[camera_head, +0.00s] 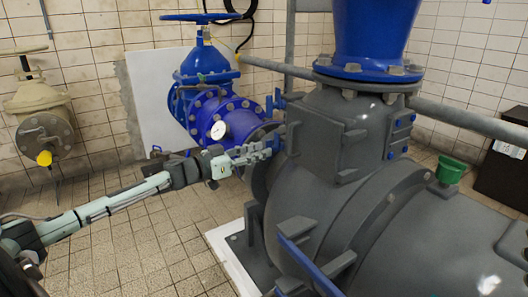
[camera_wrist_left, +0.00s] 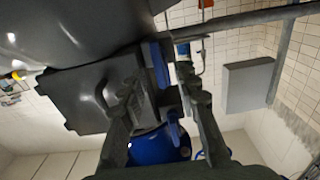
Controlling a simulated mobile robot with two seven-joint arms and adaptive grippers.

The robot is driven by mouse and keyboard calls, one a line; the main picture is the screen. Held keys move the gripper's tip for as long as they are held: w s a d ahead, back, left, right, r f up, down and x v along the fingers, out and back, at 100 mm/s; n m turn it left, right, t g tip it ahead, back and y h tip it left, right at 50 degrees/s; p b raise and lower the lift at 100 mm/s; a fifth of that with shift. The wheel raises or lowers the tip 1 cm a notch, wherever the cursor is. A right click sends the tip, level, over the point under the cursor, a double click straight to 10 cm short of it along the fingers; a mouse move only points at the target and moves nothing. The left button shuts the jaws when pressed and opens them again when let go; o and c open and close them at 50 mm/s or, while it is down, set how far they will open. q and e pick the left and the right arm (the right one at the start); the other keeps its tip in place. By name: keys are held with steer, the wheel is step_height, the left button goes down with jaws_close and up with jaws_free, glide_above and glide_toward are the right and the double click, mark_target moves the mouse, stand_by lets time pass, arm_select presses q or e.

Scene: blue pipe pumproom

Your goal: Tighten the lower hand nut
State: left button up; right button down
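My left gripper (camera_head: 270,145) reaches in from the left to the near side of the grey pump housing (camera_head: 335,200). In the left wrist view its two dark fingers (camera_wrist_left: 162,92) are spread apart, with no part clearly gripped between them. A small blue part (camera_head: 282,128) shows right at the fingertips; I cannot tell if it is the lower hand nut or if the fingers touch it. Another blue part (camera_head: 279,100) sits a little above. In the left wrist view a blue lug (camera_wrist_left: 174,128) shows between the fingers, and a blue bar (camera_wrist_left: 161,64) lies beyond the fingertips. My right gripper is not in view.
A blue valve with handwheel (camera_head: 198,17) and a white-faced gauge (camera_head: 218,130) stand behind my left gripper. A grey horizontal pipe (camera_head: 470,118) runs behind the pump. A blue bar (camera_head: 310,268) is at the pump's front. Tiled floor (camera_head: 140,255) is free at the left.

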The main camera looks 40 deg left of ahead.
mark_target(274, 146)
arm_select(q)
steer(key=shift+x, duration=1.05)
steer(key=shift+c, duration=0.6)
jaws_close()
